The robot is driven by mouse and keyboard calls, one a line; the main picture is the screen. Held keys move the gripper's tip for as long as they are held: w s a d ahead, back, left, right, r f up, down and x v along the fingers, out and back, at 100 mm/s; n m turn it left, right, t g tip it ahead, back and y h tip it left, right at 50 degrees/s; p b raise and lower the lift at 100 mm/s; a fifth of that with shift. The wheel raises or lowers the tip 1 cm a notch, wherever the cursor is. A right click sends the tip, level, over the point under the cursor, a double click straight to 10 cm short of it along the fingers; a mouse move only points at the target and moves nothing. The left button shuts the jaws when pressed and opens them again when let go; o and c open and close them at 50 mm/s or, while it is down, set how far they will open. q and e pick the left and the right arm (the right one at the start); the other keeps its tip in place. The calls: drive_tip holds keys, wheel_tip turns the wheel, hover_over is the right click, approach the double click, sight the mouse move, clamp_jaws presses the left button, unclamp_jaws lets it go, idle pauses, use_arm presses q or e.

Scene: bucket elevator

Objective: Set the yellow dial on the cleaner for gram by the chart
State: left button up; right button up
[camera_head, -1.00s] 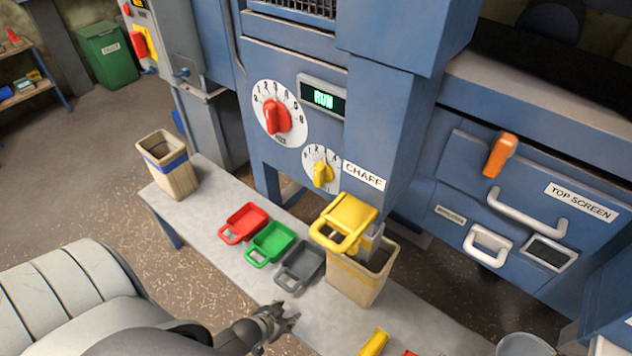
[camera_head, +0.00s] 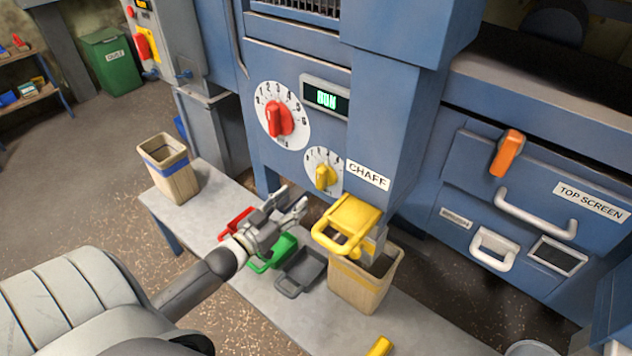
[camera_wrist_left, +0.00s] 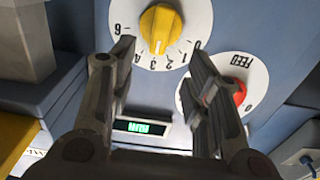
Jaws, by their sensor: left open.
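The yellow dial (camera_head: 322,176) sits on a white numbered face on the blue cleaner (camera_head: 380,130), below the larger red dial (camera_head: 280,121). The yellow dial also shows at the top of the left wrist view (camera_wrist_left: 160,28), upside down, with its face numbered up to 6. My left gripper (camera_head: 297,203) is open and empty, below and a little left of the yellow dial, apart from it. In the left wrist view its fingers (camera_wrist_left: 158,75) point toward the panel, with the red dial (camera_wrist_left: 240,92) partly behind one finger. No chart is recognisable. My right gripper is not in view.
A yellow-handled chaff gate (camera_head: 350,222) juts out right of the dial above a bin (camera_head: 362,285). Red, green (camera_head: 272,254) and grey scoops lie on the bench (camera_head: 225,290) under my left gripper. A lit display (camera_head: 326,98) is beside the red dial.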

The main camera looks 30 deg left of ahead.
sight(320, 181)
use_arm(q)
drive_tip(key=w, duration=1)
drive_tip(key=shift+w+d, duration=0.1)
drive_tip(key=shift+d, duration=0.3)
clamp_jaws()
drive_tip(key=shift+m, duration=0.3)
drive_tip(key=m, duration=0.4)
drive_tip(key=shift+d+f, duration=0.1)
drive_tip(key=shift+d, duration=0.05)
drive_tip(key=m, duration=0.5)
drive_tip(key=shift+d+f, duration=0.1)
drive_tip(key=shift+d, duration=0.05)
drive_tip(key=shift+m, duration=0.3)
